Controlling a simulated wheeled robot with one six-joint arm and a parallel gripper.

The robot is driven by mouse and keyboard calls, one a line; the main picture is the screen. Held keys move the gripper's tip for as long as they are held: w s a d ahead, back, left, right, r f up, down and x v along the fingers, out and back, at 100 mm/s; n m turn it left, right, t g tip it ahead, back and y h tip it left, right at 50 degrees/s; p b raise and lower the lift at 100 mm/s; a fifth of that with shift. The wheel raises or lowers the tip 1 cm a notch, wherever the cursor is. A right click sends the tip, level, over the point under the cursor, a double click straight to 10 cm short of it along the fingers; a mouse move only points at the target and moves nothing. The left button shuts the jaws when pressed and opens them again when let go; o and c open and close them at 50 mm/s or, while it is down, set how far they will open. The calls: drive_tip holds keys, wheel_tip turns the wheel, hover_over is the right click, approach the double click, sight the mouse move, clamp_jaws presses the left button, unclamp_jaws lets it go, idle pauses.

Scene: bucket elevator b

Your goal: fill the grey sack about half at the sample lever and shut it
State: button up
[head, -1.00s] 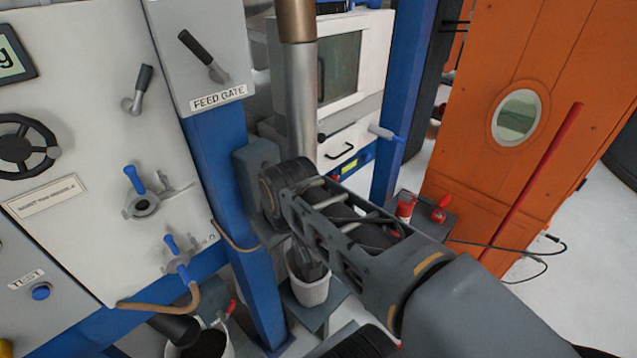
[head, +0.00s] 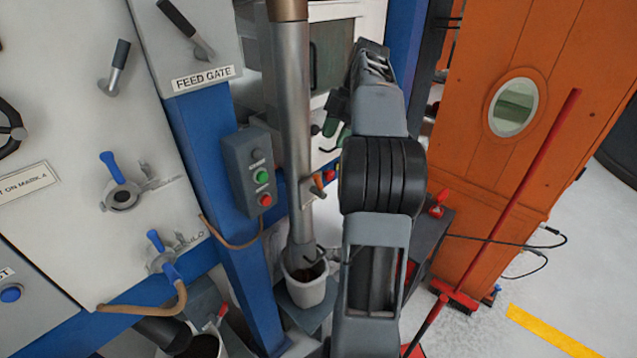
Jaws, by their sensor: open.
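A steel spout pipe (head: 292,130) comes down in the middle of the head view. A small lever with an orange handle (head: 318,184) sits on its lower part. A pale grey-white container (head: 305,291) stands under the spout mouth with brown material inside; I cannot tell if it is the grey sack. My gripper (head: 338,122) is right of the pipe, above the orange-handled lever and apart from it. It is open, partly hidden behind my wrist, and I see nothing held.
A control box (head: 250,170) with green and red buttons is on the blue post (head: 215,150), left of the pipe. The panel with blue-handled valves (head: 122,195) is at left. An orange cabinet (head: 510,60) and a red-handled broom (head: 515,190) stand right.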

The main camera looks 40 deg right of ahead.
sight(318, 181)
drive_tip(key=x, duration=1.3)
drive_tip(key=shift+f+b, duration=0.1)
drive_tip(key=shift+b, duration=0.25)
clamp_jaws()
